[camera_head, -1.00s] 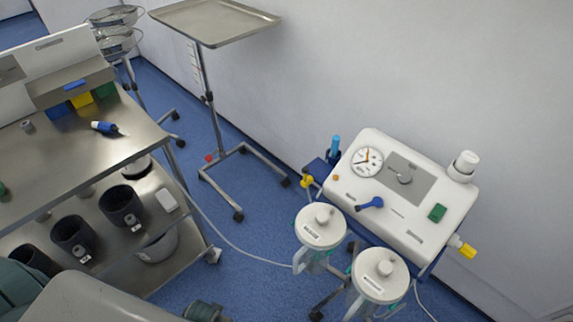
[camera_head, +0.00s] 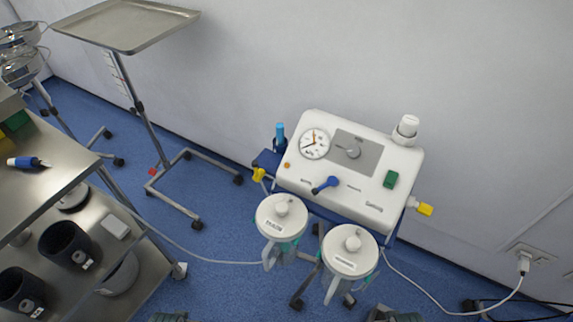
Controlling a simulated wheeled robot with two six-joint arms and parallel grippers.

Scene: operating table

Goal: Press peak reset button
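The white suction machine (camera_head: 345,200) stands against the wall on a blue stand. A small orange button (camera_head: 287,165) is on its left side, below a round dial gauge (camera_head: 314,144). A green switch (camera_head: 391,179) is at its right, and a blue lever (camera_head: 326,185) is on its front. I cannot read any label, so I cannot tell for sure which control is the peak reset button. Neither gripper shows; only small dark parts, possibly of my arms, show at the bottom edge. Nothing touches the machine.
Two lidded canisters (camera_head: 281,217) (camera_head: 350,250) stand in front of the machine. A steel tray stand (camera_head: 130,24) is at the upper left. A steel cart (camera_head: 40,190) with dark cups is at the left. A cable runs to a wall socket (camera_head: 524,258) at the right.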

